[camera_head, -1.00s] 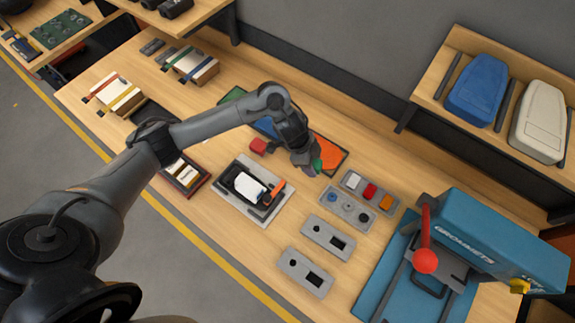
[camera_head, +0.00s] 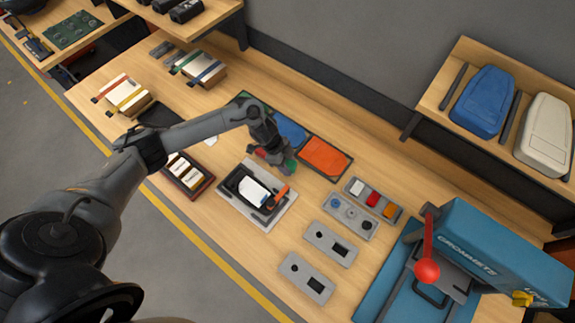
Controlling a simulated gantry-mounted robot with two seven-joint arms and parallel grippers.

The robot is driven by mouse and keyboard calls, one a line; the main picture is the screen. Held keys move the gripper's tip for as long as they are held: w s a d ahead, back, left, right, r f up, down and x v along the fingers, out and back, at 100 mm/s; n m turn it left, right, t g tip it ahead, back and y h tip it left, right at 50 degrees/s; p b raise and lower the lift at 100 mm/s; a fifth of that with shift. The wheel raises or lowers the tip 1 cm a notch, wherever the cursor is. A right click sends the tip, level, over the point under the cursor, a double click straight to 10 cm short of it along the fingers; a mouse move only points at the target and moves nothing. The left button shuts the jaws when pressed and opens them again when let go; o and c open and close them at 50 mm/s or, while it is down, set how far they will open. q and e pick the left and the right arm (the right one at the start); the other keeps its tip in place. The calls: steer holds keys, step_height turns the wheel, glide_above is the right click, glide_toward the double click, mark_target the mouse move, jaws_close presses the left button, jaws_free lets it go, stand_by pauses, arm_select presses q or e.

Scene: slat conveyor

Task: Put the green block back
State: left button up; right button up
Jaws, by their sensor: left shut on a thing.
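My left gripper (camera_head: 283,167) is shut on the green block (camera_head: 291,166) and holds it near the front edge of a row of coloured pads. In that row, the orange pad (camera_head: 325,158) is at the right and the blue pad (camera_head: 291,131) is in the middle. A green pad (camera_head: 240,98) shows only as a small corner behind my left arm. A red block (camera_head: 261,153) is mostly hidden by the gripper. I cannot tell whether the green block touches anything below. My right gripper is out of view.
A grey fixture (camera_head: 240,205) with a white card stands in front of the gripper. A grey tray (camera_head: 382,212) with coloured parts and two grey plates lie to the right. A teal press (camera_head: 490,255) with a red-knobbed lever stands far right. A shelf hangs at the back.

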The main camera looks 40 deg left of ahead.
arm_select(q)
steer(key=shift+f, duration=0.8)
steer(key=shift+f, duration=0.1)
steer(key=shift+f, duration=0.15)
steer(key=o, duration=1.1)
steer(key=shift+r, duration=0.2)
